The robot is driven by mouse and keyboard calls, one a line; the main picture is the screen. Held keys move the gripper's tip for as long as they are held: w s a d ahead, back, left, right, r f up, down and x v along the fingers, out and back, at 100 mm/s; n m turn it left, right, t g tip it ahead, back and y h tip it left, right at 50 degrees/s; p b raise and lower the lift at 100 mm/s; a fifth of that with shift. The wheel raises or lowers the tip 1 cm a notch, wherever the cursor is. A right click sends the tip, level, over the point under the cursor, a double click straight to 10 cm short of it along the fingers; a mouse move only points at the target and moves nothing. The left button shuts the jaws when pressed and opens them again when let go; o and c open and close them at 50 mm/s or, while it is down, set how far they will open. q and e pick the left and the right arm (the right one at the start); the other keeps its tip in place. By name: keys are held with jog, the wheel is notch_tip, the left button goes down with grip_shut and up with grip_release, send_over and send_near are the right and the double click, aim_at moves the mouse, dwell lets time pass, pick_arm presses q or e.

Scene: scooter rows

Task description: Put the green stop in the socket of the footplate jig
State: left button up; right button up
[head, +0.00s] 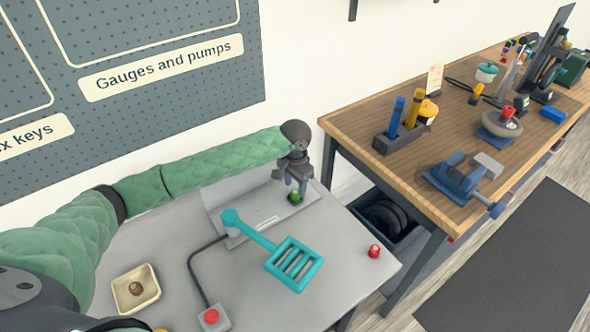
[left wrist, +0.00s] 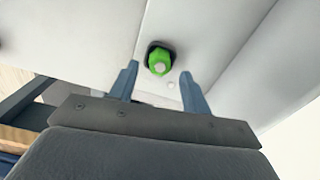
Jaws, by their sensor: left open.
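The green stop (head: 295,197) is upright at the right end of a pale grey plate, below my left gripper (head: 296,184). In the left wrist view the green stop (left wrist: 159,62) stands in a dark ring (left wrist: 150,48) on the pale surface, which looks like a socket. My left gripper (left wrist: 159,82) is open, its two blue fingers on either side of the stop and apart from it in the picture. The pale grey plate (head: 217,203), with a raised back, seems to be the footplate jig. A teal arm with a slatted pad (head: 293,264) extends from it. My right gripper is not in view.
A red stop (head: 374,251) stands near the grey table's right edge. A cream tray (head: 119,301) holds a brown piece (head: 136,288). A red-button box (head: 214,324) with a cable is at the front. A wooden bench (head: 400,176) with a blue vise (head: 461,178) is to the right.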

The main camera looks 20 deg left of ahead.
aim_at(295, 192)
pick_arm(q)
notch_tip(295, 192, up, 10)
jog(key=b, duration=0.2)
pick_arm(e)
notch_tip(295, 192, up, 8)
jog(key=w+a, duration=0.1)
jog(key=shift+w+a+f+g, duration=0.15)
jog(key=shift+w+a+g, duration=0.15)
pick_arm(q)
jog(key=shift+s+f, duration=0.1)
jog(key=shift+f, duration=0.05)
